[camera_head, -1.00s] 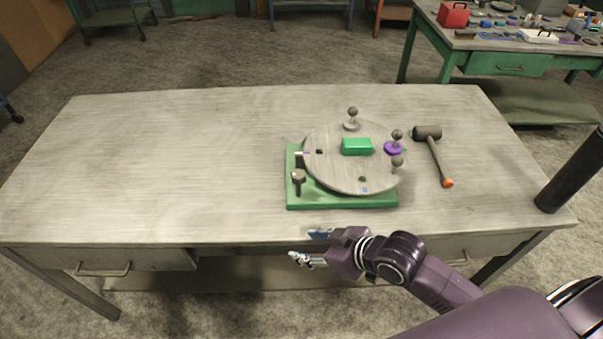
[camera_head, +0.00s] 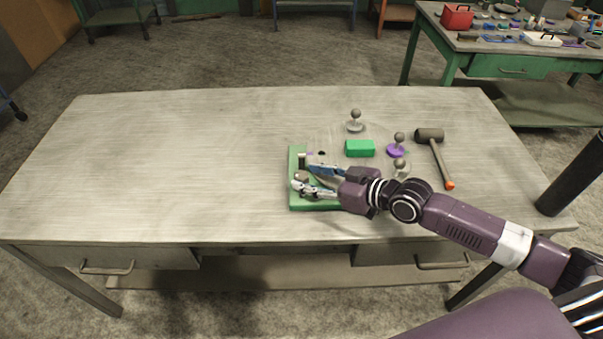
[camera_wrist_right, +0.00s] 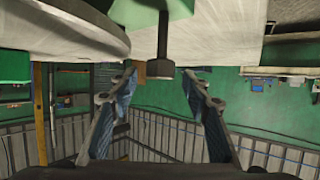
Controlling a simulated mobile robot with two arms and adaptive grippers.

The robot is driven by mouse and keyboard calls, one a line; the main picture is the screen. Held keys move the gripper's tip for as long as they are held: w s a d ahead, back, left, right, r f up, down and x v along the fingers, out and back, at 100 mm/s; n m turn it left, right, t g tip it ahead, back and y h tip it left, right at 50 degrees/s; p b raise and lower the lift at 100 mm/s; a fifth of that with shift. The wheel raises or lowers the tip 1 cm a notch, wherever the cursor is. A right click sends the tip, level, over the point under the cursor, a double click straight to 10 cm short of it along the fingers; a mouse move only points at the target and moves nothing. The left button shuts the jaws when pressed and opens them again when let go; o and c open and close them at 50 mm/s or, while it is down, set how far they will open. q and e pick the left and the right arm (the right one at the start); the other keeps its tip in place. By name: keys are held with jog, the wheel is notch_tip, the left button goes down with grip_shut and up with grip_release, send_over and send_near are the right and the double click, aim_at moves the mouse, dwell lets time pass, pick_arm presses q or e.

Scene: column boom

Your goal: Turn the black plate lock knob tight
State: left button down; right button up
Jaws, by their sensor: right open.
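The black plate lock knob (camera_head: 300,176) stands upright at the left front of the green base (camera_head: 296,203). My right gripper (camera_head: 308,179) is open, its blue-padded fingers pointing left at the knob. In the right wrist view, which looks upside down, the dark knob (camera_wrist_right: 160,69) shows at the gap between the two fingertips, with space on both sides. I cannot tell whether a finger touches it. The round grey plate (camera_head: 332,134) lies on the base, its front part hidden by my gripper and wrist. My left gripper is not in view.
A green block (camera_head: 360,149) and small ball-topped knobs, one with a purple base (camera_head: 396,151), sit on the plate. A mallet (camera_head: 430,135) lies to its right. A black cylinder (camera_head: 573,172) stands at the right table edge. The table's left half is clear.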

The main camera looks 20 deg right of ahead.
aim_at(303, 176)
jog(key=shift+x, duration=1.55)
jog(key=shift+c, duration=0.2)
jog(key=c, duration=1.1)
jog(key=r+m+h+p, duration=0.1)
jog(key=p, duration=0.5)
jog(key=shift+t, duration=0.4)
jog(key=shift+f+m+h+p, duration=0.3)
jog(key=shift+p, duration=0.35)
jog(key=o, duration=1.1)
jog(key=shift+f, duration=0.1)
jog(key=shift+o, duration=0.2)
